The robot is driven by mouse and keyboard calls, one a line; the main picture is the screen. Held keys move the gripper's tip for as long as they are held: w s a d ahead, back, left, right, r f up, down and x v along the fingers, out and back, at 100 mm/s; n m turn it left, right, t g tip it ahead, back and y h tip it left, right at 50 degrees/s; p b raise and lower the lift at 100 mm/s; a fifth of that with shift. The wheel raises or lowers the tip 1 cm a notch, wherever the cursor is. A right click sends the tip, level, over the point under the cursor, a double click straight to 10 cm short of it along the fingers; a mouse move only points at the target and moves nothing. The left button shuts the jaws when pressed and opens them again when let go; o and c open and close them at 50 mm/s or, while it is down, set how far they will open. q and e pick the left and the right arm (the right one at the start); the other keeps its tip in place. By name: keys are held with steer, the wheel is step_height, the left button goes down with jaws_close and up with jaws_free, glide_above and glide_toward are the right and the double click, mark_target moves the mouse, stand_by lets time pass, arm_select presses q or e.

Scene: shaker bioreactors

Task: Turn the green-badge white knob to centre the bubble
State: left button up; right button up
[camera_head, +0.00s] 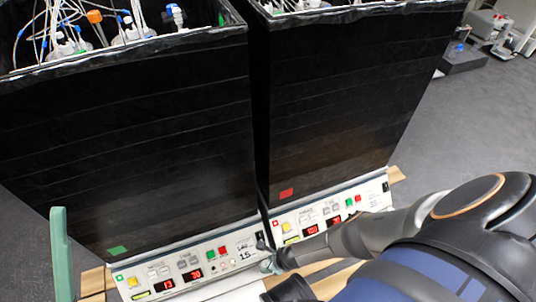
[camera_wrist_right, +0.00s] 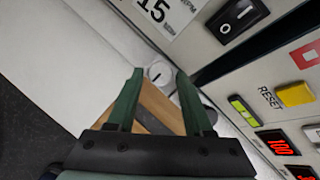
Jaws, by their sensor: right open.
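The left shaker unit (camera_head: 195,265) carries a green badge (camera_head: 118,250) on its black box. A small yellow-green level vial (camera_head: 141,296) sits low on its panel; its bubble is too small to make out. A round white knob (camera_wrist_right: 160,74) with a dark slot mark lies below the end of the panel labelled 15. My right gripper (camera_head: 268,266) is at the lower right corner of this unit. In the right wrist view, its green fingers (camera_wrist_right: 160,88) are open, with the knob between and just beyond the tips. A pale green upright piece (camera_head: 61,255), apparently my left gripper's finger, shows at the left edge.
The right unit (camera_head: 330,212) with a red badge (camera_head: 286,193) stands close beside, with a narrow gap between. Its yellow RESET button (camera_wrist_right: 295,94) and level vial (camera_wrist_right: 243,110) are near my right fingers. Tubing and bottles (camera_head: 125,30) top the boxes.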

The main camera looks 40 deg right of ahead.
steer(key=shift+w+f, duration=0.15)
steer(key=shift+f, duration=0.15)
jaws_close()
stand_by(0.4)
